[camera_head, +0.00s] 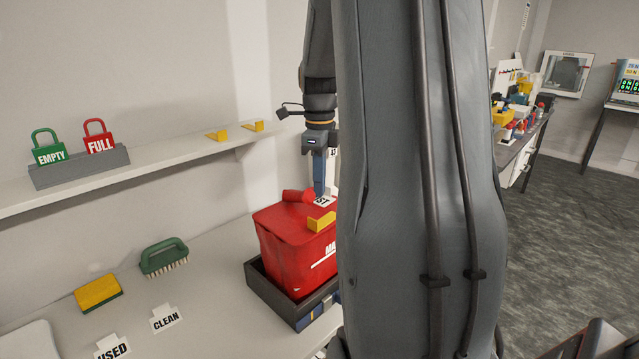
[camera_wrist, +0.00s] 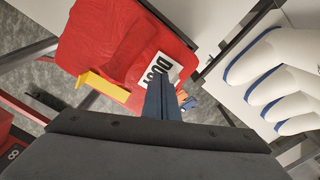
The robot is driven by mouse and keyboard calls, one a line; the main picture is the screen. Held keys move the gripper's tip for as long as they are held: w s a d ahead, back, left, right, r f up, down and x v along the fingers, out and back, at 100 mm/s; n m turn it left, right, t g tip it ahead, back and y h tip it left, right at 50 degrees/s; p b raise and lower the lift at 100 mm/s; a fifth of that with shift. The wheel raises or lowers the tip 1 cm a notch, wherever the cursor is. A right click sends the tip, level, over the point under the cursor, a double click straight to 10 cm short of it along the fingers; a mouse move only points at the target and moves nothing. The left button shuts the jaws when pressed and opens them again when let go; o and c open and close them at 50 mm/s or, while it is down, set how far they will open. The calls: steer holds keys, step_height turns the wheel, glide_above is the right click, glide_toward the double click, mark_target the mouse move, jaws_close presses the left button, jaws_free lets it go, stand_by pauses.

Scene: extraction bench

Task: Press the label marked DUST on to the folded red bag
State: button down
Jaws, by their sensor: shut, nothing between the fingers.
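The red bag (camera_head: 290,262) sits folded in a dark tray (camera_head: 265,292) on the bench; its red top fills the upper middle of the wrist view (camera_wrist: 95,35). The white DUST label (camera_wrist: 147,72) lies on the bag's top, with part of its lettering hidden by my fingers. In the head view the label (camera_head: 324,202) shows only in part. My gripper (camera_head: 319,193) is shut and empty, pointing down with its tips at the label (camera_wrist: 158,80). I cannot tell whether they touch it. A yellow clip (camera_head: 321,222) is on the bag beside the label.
A green brush (camera_head: 163,258), a yellow sponge (camera_head: 98,293) and USED and CLEAN tags lie on the bench to the left. A shelf (camera_head: 190,158) above holds EMPTY and FULL padlocks on a grey block. White rounded objects with blue edges (camera_wrist: 275,75) show at right in the wrist view.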

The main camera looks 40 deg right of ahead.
steer(key=shift+f, duration=0.6)
stand_by(1.5)
steer(key=shift+r, duration=0.1)
step_height(320, 180, up, 7)
steer(key=p, duration=0.5)
stand_by(0.4)
stand_by(0.4)
